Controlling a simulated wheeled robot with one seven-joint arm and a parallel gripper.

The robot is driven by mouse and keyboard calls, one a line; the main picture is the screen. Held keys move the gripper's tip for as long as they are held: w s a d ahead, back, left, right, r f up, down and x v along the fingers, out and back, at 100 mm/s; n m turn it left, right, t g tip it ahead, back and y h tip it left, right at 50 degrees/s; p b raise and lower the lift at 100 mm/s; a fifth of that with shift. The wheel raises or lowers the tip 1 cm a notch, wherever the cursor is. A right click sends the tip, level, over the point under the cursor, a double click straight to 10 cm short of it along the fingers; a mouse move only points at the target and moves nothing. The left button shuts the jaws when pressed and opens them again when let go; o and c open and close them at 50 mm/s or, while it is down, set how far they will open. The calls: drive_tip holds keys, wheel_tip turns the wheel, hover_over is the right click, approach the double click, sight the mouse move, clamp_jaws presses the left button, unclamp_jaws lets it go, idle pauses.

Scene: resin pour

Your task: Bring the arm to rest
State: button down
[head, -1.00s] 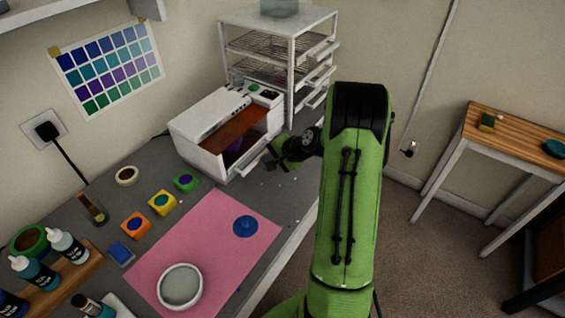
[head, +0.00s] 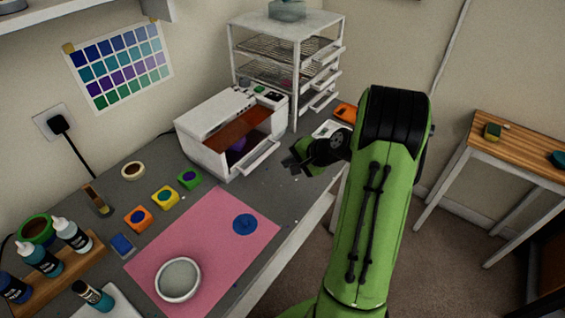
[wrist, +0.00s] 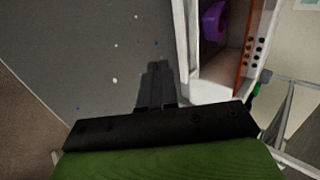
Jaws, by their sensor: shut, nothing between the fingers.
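My gripper (head: 291,164) is shut and empty. In the head view it is raised over the grey worktop, just right of the white curing box's open drawer front. In the wrist view its closed fingers (wrist: 157,85) point over the bare grey top, with the box at the right. My green arm covers the right part of the bench's edge and some floor in the head view.
The white box (head: 215,115) stands open with a purple thing (head: 237,144) inside. A wire-shelf rack (head: 290,50) stands behind it. A pink mat (head: 190,255) holds a white-rimmed dish (head: 178,280) and a blue disc (head: 244,224). A wooden side table (head: 510,145) stands right.

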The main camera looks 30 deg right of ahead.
drive_tip(key=v, duration=0.5)
drive_tip(key=shift+s+d+r, duration=0.1)
drive_tip(key=shift+s+d, duration=0.05)
drive_tip(key=shift+s, duration=0.15)
drive_tip(key=s+a+r+n+g+h, duration=0.15)
drive_tip(key=a+r+n, duration=0.25)
drive_tip(key=a, duration=0.4)
drive_tip(key=s+a+r+n+g, duration=0.1)
drive_tip(key=s+a+r+n, duration=0.25)
drive_tip(key=a, duration=0.35)
drive_tip(key=s+a+r+n+h, duration=0.1)
drive_tip(key=s+a+r+n, duration=0.1)
drive_tip(key=s, duration=0.6)
drive_tip(key=s+a+r+n, duration=0.2)
drive_tip(key=s+a+n, duration=0.2)
drive_tip(key=s, duration=0.4)
drive_tip(key=shift+s+g+h, duration=0.2)
drive_tip(key=shift+g+h, duration=0.15)
drive_tip(key=c, duration=1.8)
unclamp_jaws()
drive_tip(key=shift+a+r+n, duration=0.1)
drive_tip(key=shift+n, duration=0.15)
drive_tip(key=shift+c, duration=0.2)
